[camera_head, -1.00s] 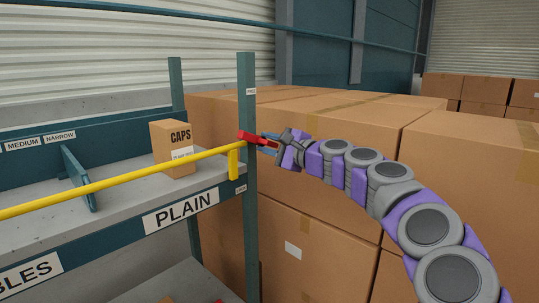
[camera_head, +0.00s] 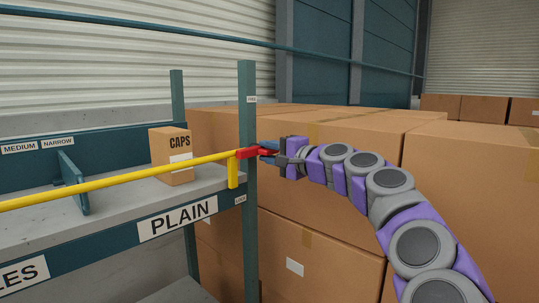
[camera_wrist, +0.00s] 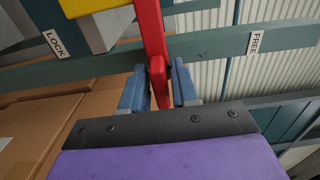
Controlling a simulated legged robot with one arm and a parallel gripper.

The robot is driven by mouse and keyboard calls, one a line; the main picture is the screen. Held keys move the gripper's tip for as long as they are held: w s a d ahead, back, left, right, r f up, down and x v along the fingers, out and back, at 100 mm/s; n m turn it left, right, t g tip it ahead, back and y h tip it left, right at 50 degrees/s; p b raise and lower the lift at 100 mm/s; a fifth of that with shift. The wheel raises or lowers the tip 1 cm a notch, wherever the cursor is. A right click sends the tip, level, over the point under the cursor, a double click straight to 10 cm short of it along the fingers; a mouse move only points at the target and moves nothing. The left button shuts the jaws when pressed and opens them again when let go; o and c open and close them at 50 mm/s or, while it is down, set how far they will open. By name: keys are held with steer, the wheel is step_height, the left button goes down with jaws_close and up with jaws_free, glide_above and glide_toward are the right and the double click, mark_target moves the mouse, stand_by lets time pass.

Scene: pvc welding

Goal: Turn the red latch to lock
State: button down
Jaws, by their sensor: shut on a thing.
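The red latch (camera_head: 249,153) is at the right end of the yellow bar (camera_head: 120,181), against the teal shelf post. It points right toward my gripper (camera_head: 270,149), roughly level. In the wrist view, the latch (camera_wrist: 150,32) runs down between the two blue fingers of my gripper (camera_wrist: 159,85), which is shut on its end. A LOCK label (camera_wrist: 57,43) is left of the latch and a FREE label (camera_wrist: 254,42) is right of it. In the head view, the FREE label (camera_head: 251,99) is higher on the post and the LOCK label (camera_head: 240,199) lower.
The shelf (camera_head: 110,203) holds a CAPS box (camera_head: 166,160) behind the yellow bar and carries a PLAIN label (camera_head: 178,218). Large cardboard boxes (camera_head: 330,200) fill the space behind and below my arm. Open air surrounds the gripper on the near side.

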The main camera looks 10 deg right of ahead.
steer(key=shift+f, duration=0.2)
steer(key=c, duration=1.1)
jaws_free()
steer(key=shift+w+a, duration=0.1)
steer(key=shift+r, duration=0.1)
steer(key=shift+s+d, duration=0.2)
steer(key=shift+s, duration=0.15)
steer(key=v, duration=1.6)
steer(key=shift+s+d, duration=0.2)
steer(key=shift+d, duration=0.1)
